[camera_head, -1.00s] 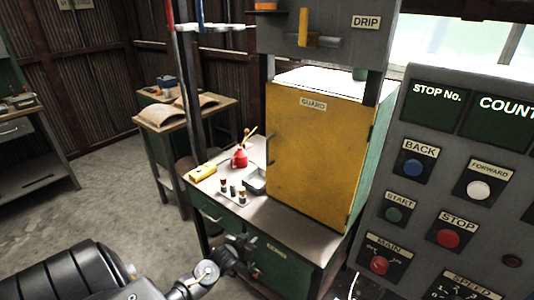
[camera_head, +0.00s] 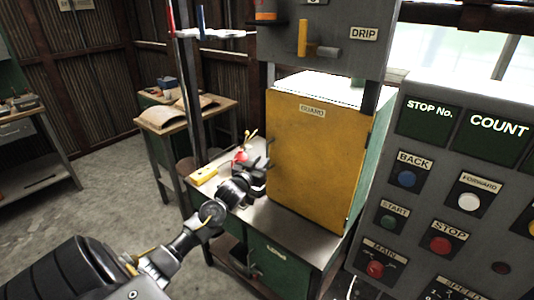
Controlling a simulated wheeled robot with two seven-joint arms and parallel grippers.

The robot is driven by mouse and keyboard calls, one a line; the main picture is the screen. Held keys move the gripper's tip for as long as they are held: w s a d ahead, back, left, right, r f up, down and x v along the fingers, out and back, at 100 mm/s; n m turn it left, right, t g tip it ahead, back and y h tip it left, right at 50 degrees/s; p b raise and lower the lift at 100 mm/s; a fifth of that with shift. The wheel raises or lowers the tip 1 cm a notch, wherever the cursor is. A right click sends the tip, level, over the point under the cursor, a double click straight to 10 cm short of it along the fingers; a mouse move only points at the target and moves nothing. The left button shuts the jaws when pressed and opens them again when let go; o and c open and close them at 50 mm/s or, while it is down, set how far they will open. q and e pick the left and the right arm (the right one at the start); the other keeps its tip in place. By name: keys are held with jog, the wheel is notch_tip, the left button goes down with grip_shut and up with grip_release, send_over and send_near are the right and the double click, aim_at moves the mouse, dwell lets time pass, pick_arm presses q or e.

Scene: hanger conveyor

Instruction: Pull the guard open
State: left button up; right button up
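The guard (camera_head: 318,155) is a yellow door with a GUARD label on the front of a green cabinet. It looks closed, and its hinge side is at the right. A small dark handle (camera_head: 270,147) is at its left edge, partly lost against my gripper. My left gripper (camera_head: 264,170) is just left of the door's left edge, near the handle. Its dark fingers look spread apart, with nothing seen between them. I cannot tell whether it touches the handle or door. My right gripper is not in view.
The cabinet stands on a workbench (camera_head: 290,228) with green fronts below. A yellow block (camera_head: 204,176) and a red can (camera_head: 241,156) lie on the bench behind my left gripper. A grey control panel (camera_head: 425,240) stands at the right. Open floor is at the left.

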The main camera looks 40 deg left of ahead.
aim_at(267, 156)
pick_arm(q)
jog(key=shift+p+x, duration=0.5)
jog(key=shift+x, duration=2.25)
jog(key=shift+c, duration=0.5)
grip_shut()
